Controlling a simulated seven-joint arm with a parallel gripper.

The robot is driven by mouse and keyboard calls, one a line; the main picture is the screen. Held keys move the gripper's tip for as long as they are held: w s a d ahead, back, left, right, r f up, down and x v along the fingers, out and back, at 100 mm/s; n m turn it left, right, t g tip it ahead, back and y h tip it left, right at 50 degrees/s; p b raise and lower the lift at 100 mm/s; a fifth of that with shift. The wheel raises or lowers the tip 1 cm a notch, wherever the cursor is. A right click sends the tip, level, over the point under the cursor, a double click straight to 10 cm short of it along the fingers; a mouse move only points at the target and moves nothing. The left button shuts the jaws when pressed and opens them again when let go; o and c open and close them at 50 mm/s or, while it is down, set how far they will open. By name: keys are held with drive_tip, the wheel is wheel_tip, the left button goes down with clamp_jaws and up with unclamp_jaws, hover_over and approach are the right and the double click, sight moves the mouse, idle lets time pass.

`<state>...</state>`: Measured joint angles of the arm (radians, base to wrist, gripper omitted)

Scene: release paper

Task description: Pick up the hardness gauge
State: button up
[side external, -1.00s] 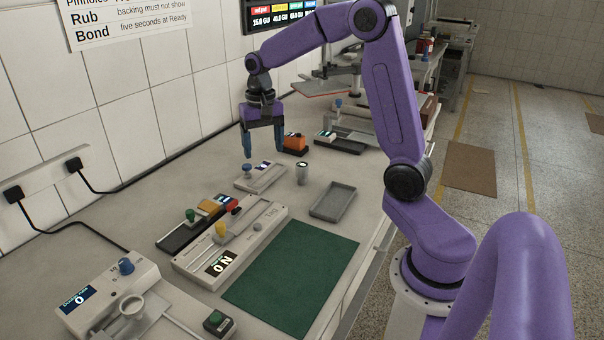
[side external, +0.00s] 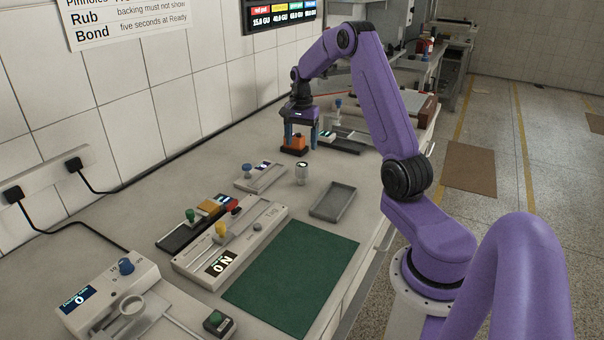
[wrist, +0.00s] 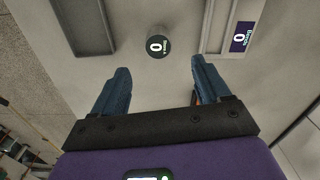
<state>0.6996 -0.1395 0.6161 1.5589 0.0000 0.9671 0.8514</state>
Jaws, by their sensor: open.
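No readable label marks the hardness gauge. One candidate is a small upright round gauge (side external: 302,175), pale-sided with a dark top; its "0" readout shows in the wrist view (wrist: 157,46), ahead of and between the fingertips. Another is an orange block (side external: 296,143) on a dark base, farther back. My gripper (side external: 301,143) is open with fingers pointing down around or just behind the orange block; I cannot tell which. In the wrist view my gripper (wrist: 160,67) has nothing between its fingertips, and only an orange sliver shows by the right finger.
A grey tray (side external: 333,214) and a white blue-knobbed instrument (side external: 258,178) flank the round gauge. A long white instrument (side external: 190,268) and green mat (side external: 262,290) lie nearer the camera. A dark tray (side external: 345,146) stands right of my gripper. The wall bounds the left.

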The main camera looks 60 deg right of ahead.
sight(302, 165)
wheel_tip(302, 165, down, 7)
drive_tip(key=shift+r, duration=0.1)
drive_tip(key=shift+s+a+f, duration=0.1)
drive_tip(key=shift+f, duration=1.2)
drive_tip(key=shift+s+a+f, duration=0.1)
drive_tip(key=shift+f, duration=1.15)
drive_tip(key=shift+w, duration=0.1)
drive_tip(key=c, duration=1.3)
drive_tip(key=shift+o, duration=0.2)
drive_tip(key=shift+r, duration=0.15)
drive_tip(key=shift+r, duration=0.45)
wheel_tip(302, 165, up, 2)
drive_tip(key=shift+r, duration=0.2)
drive_tip(key=s+a+r, duration=0.7)
drive_tip(key=s+r, duration=0.2)
drive_tip(key=s, duration=0.2)
drive_tip(key=shift+s+a+r, duration=0.25)
drive_tip(key=shift+s+a, duration=0.1)
drive_tip(key=shift+a, duration=0.05)
